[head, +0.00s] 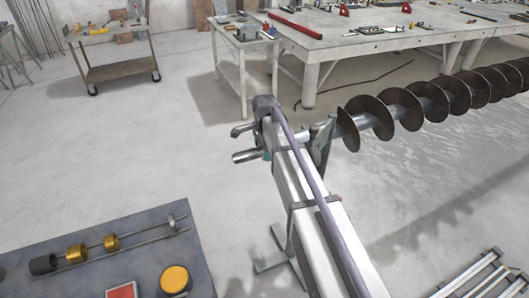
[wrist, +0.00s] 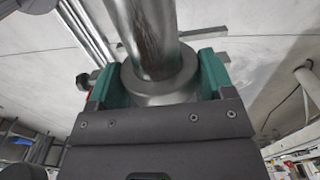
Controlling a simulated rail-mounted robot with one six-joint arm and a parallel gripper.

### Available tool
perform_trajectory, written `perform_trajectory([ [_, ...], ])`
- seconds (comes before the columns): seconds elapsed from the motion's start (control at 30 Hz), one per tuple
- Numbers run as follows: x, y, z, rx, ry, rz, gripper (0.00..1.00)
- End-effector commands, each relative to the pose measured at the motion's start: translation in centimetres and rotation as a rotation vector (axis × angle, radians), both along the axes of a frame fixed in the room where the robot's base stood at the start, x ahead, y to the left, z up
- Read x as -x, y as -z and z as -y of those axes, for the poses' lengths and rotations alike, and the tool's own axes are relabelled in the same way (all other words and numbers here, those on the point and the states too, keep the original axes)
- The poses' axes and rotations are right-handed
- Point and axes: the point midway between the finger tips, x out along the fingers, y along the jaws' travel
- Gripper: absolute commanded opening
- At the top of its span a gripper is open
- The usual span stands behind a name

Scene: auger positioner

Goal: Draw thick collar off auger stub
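In the wrist view a thick grey metal collar (wrist: 160,90) sits around the shiny round auger stub (wrist: 146,35). My gripper (wrist: 157,78) has a teal finger on each side of the collar, and both appear to touch it. The near side of the collar is hidden by the gripper body. In the head view the auger (head: 430,98), with its dark spiral flights, runs in from the right towards a grey upright support (head: 321,146). My arm covers the collar and most of the gripper there.
A grey table (head: 130,262) at lower left holds a rod with brass rings, a yellow-topped round part and a red-topped block. A small stand (head: 243,50), a cart (head: 113,70) and a long workbench (head: 375,38) stand behind. The floor between is clear.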

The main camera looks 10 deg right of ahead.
Motion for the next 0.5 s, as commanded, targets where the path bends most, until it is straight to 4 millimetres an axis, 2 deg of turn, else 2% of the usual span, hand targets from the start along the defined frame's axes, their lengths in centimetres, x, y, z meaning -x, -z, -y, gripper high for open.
perform_trajectory([
  [0.03,0.00,0.00,0.00,0.000,0.000,0.000,0.70],
  [0.27,0.01,0.01,0.00,0.000,0.000,0.000,0.48],
  [0.5,0.00,-0.17,0.00,0.000,0.000,0.000,0.48],
])
